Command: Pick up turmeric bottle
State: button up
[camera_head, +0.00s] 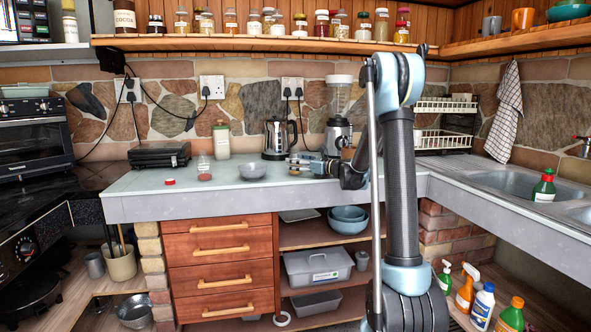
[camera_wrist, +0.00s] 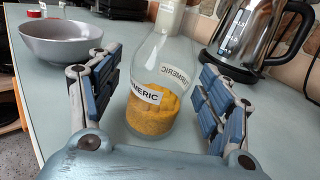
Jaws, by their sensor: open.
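The turmeric bottle (camera_wrist: 151,105) is clear glass with a white label and yellow-orange powder in its lower part. In the wrist view it stands upright on the counter, between the two fingers of my gripper (camera_wrist: 158,68). The fingers are spread, with a visible gap on each side of the glass. The bottle's top is cut off by the upper edge of the wrist view. In the head view my gripper (camera_head: 297,162) is low over the counter, pointing left. I cannot clearly make out the turmeric bottle there.
A grey bowl (camera_head: 252,170) stands left of my gripper, near the counter's front. A steel kettle (camera_head: 277,139) stands behind, close to the right finger in the wrist view (camera_wrist: 245,35). A blender (camera_head: 338,135), a small jar (camera_head: 204,167) and a red lid (camera_head: 169,182) are also on the counter.

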jog(key=shift+w+a, duration=0.1)
jog(key=shift+a, duration=0.15)
jog(key=c, duration=1.2)
jog(key=shift+c, duration=0.2)
jog(key=shift+r, duration=0.15)
